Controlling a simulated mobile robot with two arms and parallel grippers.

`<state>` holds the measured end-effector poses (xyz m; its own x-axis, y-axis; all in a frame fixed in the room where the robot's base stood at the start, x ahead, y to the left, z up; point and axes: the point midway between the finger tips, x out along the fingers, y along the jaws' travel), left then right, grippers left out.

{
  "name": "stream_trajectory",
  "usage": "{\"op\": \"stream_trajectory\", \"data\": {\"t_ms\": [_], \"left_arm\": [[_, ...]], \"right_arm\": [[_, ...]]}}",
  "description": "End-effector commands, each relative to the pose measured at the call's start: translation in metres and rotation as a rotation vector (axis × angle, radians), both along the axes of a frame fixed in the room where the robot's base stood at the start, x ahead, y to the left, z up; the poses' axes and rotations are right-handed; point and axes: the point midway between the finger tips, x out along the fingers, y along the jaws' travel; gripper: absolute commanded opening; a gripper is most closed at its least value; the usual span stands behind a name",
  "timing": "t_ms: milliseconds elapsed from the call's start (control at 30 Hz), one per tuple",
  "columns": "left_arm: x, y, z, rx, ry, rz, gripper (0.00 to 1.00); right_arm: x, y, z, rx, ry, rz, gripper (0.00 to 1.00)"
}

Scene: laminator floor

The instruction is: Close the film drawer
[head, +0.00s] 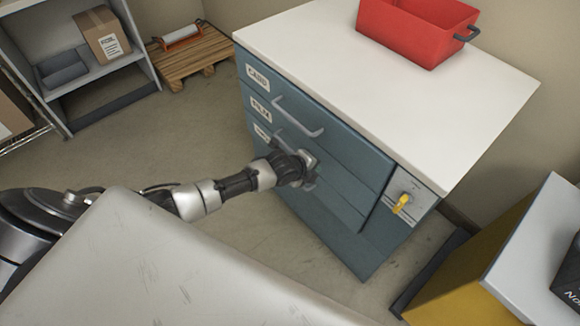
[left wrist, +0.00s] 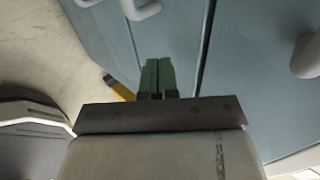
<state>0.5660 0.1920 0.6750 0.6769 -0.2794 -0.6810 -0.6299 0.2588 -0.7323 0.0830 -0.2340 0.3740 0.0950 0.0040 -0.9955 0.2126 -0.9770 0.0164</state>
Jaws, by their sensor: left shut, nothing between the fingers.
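The blue-grey cabinet (head: 345,170) has a stack of labelled drawers; the middle label (head: 268,116) seems to read FILM. A grey bar handle (head: 300,118) shows on the upper front; another is partly hidden behind my left gripper (head: 308,168). That gripper is shut and empty, at the fronts of the lower drawers. In the left wrist view its green fingertips (left wrist: 158,76) are together and point at the blue drawer fronts (left wrist: 240,80); contact is unclear. No drawer clearly stands far out, but the gripper and arm hide part of the fronts. My right gripper is not in view.
A red bin (head: 415,35) stands on the white cabinet top (head: 330,45). A yellow lever (head: 402,203) sits on the cabinet's right panel. A yellow-sided unit (head: 455,280) stands at the lower right. Shelves and a pallet (head: 195,58) are at the back left. Floor between is clear.

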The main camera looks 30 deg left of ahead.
Motion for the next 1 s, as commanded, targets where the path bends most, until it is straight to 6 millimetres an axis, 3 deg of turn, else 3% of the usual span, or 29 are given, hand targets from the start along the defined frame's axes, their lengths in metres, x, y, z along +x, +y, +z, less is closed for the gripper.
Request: {"op": "stream_trajectory", "data": {"t_ms": [167,400,633,867,967,1000], "left_arm": [[-0.023,0.012,0.024,0.003,-0.001,-0.001,0.0],[-0.051,0.023,0.052,0.002,0.0,-0.001,0.0],[-0.063,0.028,0.064,0.002,0.0,0.001,0.0],[-0.064,0.03,0.059,-0.008,0.009,0.019,0.0],[-0.068,0.038,0.034,-0.059,0.056,0.117,0.0],[-0.073,0.044,0.015,-0.093,0.087,0.186,0.0]], "right_arm": [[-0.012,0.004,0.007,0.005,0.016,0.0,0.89],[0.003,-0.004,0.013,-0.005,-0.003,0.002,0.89],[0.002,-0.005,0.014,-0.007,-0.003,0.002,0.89],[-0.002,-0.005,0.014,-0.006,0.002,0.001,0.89],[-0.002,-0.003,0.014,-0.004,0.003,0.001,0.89],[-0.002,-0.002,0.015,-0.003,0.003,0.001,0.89]]}}
